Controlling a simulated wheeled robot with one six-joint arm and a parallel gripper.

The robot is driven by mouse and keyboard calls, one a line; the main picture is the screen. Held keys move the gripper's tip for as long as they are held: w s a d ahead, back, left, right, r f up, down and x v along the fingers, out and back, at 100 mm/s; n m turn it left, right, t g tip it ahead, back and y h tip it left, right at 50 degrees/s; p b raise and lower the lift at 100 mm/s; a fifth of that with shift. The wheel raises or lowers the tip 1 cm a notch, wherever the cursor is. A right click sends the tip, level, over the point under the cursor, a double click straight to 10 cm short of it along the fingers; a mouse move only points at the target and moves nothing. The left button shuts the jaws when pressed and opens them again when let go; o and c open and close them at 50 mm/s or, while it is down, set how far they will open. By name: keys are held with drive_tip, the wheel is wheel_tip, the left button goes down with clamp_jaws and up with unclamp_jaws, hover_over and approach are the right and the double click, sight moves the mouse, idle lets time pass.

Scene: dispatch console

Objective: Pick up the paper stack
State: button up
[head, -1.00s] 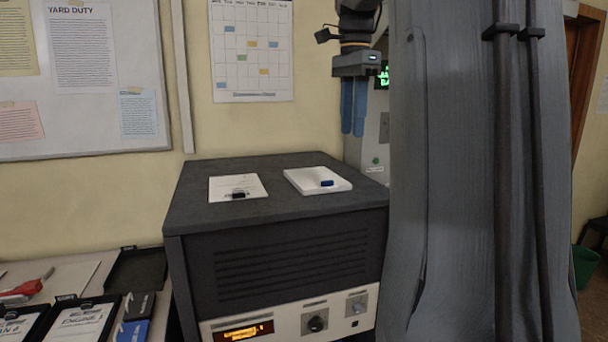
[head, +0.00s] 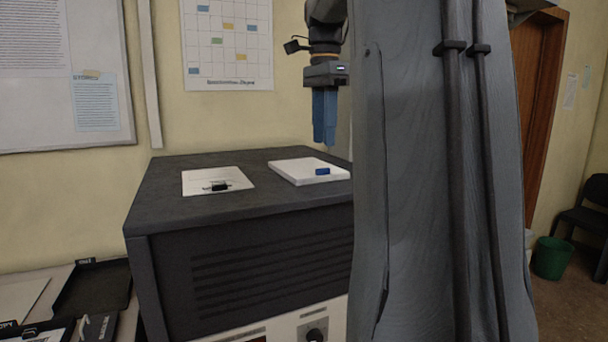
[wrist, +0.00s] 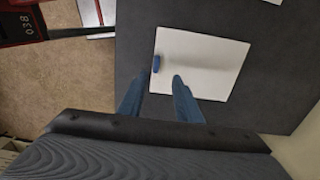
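The paper stack (head: 295,172) is a thick white block lying flat on top of the dark console cabinet, with a small blue object (head: 322,171) on it near its right end. The wrist view shows the stack (wrist: 212,68) below my gripper, the blue object at its left edge. My gripper (head: 325,145) hangs fingers down over the far right of the cabinet top, behind the stack and above it. In the wrist view its two blue fingers (wrist: 158,77) are apart with nothing between them; they overlap the stack's lower left part in the picture.
A thin white sheet (head: 230,181) with a black object (head: 221,186) on it lies left of the stack on the cabinet (head: 170,208). Dark trays (head: 95,288) stand on the lower desk at left. My grey column hides the cabinet's right side. A green bin (head: 552,258) stands far right.

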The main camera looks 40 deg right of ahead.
sight(300, 172)
drive_tip(key=f, duration=0.2)
drive_tip(key=f+p, duration=0.1)
drive_tip(key=f, duration=0.1)
drive_tip(key=s+f+p, duration=0.1)
drive_tip(key=shift+a+f, duration=0.2)
drive_tip(key=shift+f, duration=0.2)
drive_tip(key=shift+w+f, duration=0.1)
drive_tip(key=shift+f, duration=0.4)
clamp_jaws()
